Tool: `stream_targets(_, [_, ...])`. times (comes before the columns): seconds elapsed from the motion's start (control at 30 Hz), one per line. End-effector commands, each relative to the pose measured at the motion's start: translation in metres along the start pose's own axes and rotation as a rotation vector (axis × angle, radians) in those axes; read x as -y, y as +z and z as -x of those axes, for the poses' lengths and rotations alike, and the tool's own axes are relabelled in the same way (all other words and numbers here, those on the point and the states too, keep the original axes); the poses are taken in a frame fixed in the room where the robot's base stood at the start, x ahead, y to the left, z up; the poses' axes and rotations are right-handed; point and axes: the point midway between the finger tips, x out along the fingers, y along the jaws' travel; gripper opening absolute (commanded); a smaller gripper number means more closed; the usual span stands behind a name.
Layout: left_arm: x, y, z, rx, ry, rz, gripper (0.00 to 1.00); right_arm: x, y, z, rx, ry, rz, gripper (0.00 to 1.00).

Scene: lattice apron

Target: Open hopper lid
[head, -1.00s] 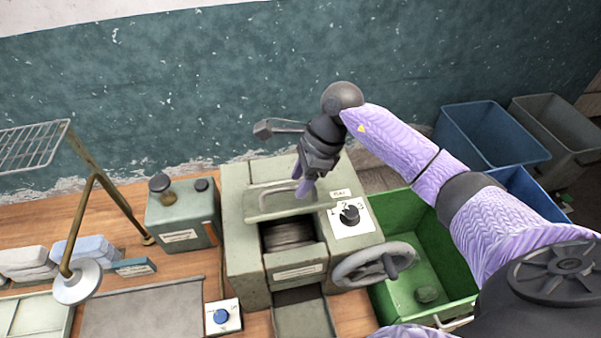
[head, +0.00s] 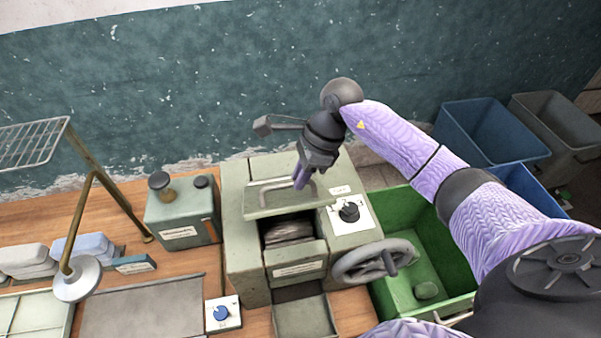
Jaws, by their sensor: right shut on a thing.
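The hopper lid (head: 266,210) is a grey-green plate with a bar handle (head: 276,186) on the grey-green machine. It stands partly raised behind the hopper opening (head: 288,229), where a roller or stacked layers show inside. My right gripper (head: 301,184) comes from above and is shut on the handle near its right end. Its fingertips partly cover the handle there. My left gripper is not in view.
A handwheel (head: 374,262) and a dial panel (head: 350,213) are on the machine's right. A green bin (head: 448,290) stands beside it.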

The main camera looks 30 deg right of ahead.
Motion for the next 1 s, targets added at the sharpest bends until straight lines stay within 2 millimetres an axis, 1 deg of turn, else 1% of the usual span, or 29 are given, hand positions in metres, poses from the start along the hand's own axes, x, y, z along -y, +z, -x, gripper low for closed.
stream_targets(0.83, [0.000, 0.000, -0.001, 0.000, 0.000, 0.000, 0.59, 0.001, 0.000, 0.000, 0.001, 0.000, 0.000, 0.00])
stream_targets(0.93, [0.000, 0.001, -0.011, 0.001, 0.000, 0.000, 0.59, 0.009, 0.001, 0.002, 0.001, -0.005, 0.001, 0.00])
stream_targets(1.0, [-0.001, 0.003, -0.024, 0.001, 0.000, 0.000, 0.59, 0.020, 0.003, 0.006, 0.001, -0.007, 0.001, 0.00])
